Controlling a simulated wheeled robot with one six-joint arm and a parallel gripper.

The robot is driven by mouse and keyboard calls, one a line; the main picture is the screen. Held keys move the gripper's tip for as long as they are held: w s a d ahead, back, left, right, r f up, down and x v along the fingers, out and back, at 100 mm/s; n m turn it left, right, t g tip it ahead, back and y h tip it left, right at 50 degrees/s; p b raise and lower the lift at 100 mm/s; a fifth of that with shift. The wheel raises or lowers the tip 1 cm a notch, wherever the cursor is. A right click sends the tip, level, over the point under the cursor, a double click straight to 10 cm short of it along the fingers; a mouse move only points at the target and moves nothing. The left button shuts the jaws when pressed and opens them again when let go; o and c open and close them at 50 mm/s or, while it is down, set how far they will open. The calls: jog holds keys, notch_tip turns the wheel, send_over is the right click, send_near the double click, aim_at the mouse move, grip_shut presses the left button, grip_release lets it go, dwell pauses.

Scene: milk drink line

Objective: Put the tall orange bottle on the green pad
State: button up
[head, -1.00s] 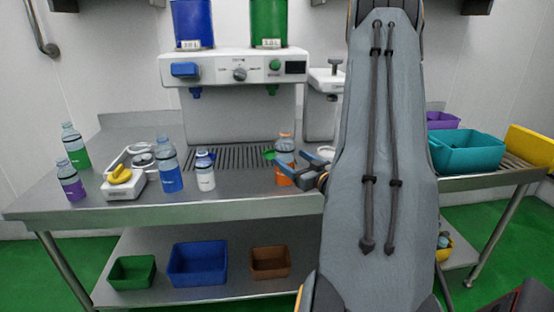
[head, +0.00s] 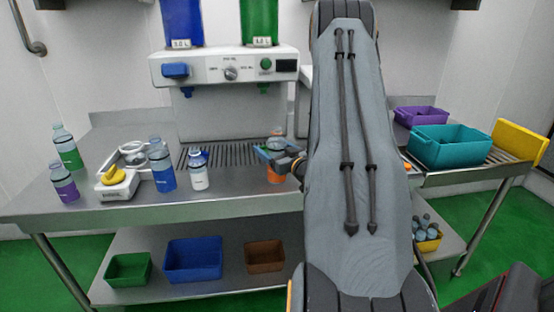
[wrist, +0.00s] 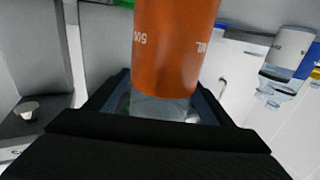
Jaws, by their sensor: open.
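The tall orange bottle (head: 275,176) stands on the steel counter at the front of the drink machine's grate. In the head view my gripper (head: 262,156) is across its middle and hides part of it. In the wrist view the orange bottle (wrist: 172,45) sits between the two fingers of my gripper (wrist: 160,105), which are open around it. I cannot tell whether either finger touches it. I cannot make out the green pad in the head view now; my gripper and arm cover that area.
A purple bottle (head: 65,185) and a green bottle (head: 66,150) are at far left. A teal bin (head: 452,147) is at right.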

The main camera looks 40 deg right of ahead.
jog(key=c, duration=1.2)
jog(key=shift+r, duration=0.2)
